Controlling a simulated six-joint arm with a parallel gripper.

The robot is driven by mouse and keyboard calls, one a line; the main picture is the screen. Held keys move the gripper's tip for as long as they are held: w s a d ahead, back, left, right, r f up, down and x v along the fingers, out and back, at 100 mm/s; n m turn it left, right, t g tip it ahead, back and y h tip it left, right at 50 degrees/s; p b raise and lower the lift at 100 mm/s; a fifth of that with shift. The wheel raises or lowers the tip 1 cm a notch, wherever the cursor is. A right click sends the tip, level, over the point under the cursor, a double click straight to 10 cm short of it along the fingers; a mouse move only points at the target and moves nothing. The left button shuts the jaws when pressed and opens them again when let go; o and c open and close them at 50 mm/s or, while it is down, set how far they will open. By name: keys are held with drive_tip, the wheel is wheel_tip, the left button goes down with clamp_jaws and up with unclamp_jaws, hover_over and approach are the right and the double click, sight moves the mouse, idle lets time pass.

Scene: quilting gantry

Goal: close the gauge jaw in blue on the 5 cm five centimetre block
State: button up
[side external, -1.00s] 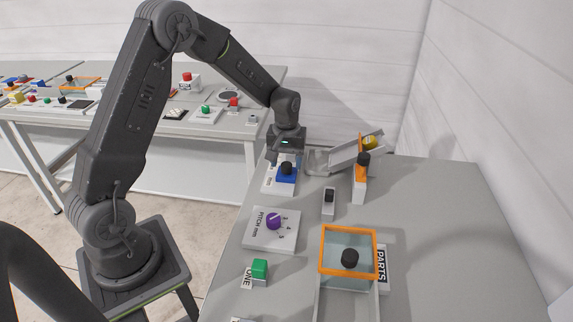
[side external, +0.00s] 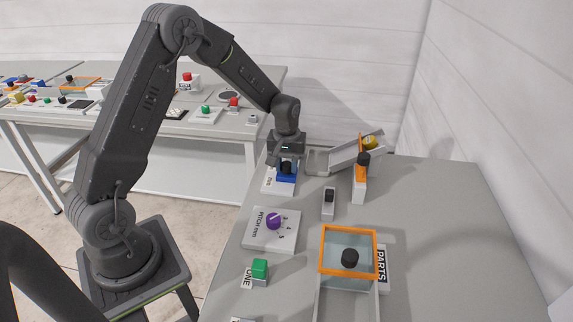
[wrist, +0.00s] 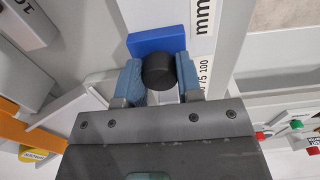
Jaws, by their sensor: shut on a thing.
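The blue gauge jaw (side external: 287,178) sits on a white gauge base marked mm (side external: 276,186), and a black knob (wrist: 159,71) stands on it. In the wrist view the blue jaw (wrist: 156,41) shows just beyond the knob. My gripper (wrist: 159,82) is shut on the black knob, one blue-padded finger on each side. In the side view my gripper (side external: 287,164) points down over the jaw and partly covers it. I cannot make out a block marked 5 cm; a grey block with a partly cut-off number (wrist: 30,22) shows at the wrist view's top left.
A sloped grey chute (side external: 345,152) and an orange-fronted post with a black knob (side external: 361,176) stand right of the gauge. A small black switch (side external: 329,197), the PITCH dial (side external: 273,222), a green button (side external: 260,268) and an orange-framed lidded box (side external: 348,230) are nearer.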

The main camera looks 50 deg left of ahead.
drive_tip(key=shift+w+a, duration=1.05)
drive_tip(key=o, duration=0.7)
drive_tip(key=shift+r, duration=0.1)
wheel_tip(320, 180, up, 14)
drive_tip(key=shift+f, duration=0.15)
